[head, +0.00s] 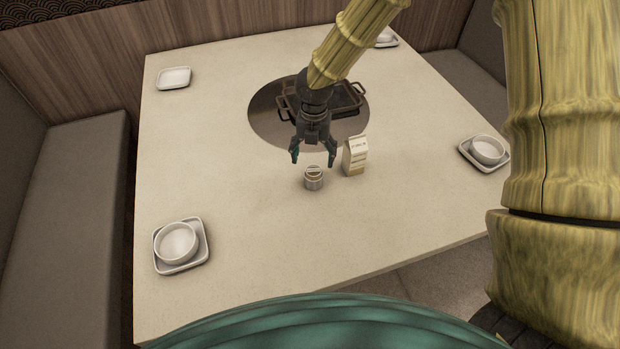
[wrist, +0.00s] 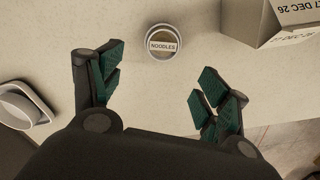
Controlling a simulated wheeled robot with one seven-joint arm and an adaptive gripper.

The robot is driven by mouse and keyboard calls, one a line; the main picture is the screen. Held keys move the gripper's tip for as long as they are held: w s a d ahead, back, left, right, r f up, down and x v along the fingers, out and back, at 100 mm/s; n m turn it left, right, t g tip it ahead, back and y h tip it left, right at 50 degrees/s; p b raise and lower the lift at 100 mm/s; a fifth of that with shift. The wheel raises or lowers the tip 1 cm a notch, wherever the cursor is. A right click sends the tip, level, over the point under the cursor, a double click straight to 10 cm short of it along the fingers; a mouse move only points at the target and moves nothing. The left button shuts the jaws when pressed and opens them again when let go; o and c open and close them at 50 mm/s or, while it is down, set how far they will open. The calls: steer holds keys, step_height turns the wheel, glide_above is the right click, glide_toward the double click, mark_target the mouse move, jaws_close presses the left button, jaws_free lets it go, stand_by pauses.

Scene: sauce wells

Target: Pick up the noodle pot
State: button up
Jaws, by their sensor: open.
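The noodle pot (head: 313,180) is a small round container standing upright on the table. In the wrist view its lid (wrist: 163,42) shows a label reading "NOODLES". My gripper (head: 313,157) is open and empty, pointing down above the table close to the pot. In the wrist view the pot lies beyond the two spread green-padded fingertips (wrist: 158,86), roughly in line with the gap between them. The fingers do not appear to touch the pot.
A carton (head: 355,156) with a printed date stands just right of the pot. A dark pan (head: 347,98) sits in the round recess (head: 262,118) behind. White dishes (head: 180,243) sit near the table's corners. The table (head: 250,200) left of the pot is clear.

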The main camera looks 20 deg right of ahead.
mark_target(312, 171)
steer(key=shift+w+d+f, duration=0.25)
steer(key=shift+w+f, duration=0.3)
steer(key=shift+f, duration=0.05)
steer(key=shift+s+a+f, duration=0.1)
steer(key=shift+f, duration=0.5)
step_height(312, 171, down, 3)
steer(key=shift+a+f, duration=0.1)
steer(key=shift+d+f+p, duration=0.15)
steer(key=shift+f+p, duration=0.45)
steer(key=shift+f, duration=0.95)
steer(key=shift+d+f+p, duration=0.15)
steer(key=shift+f+p, duration=0.4)
steer(key=shift+f, duration=0.95)
steer(key=shift+w, duration=0.2)
steer(key=c, duration=1.3)
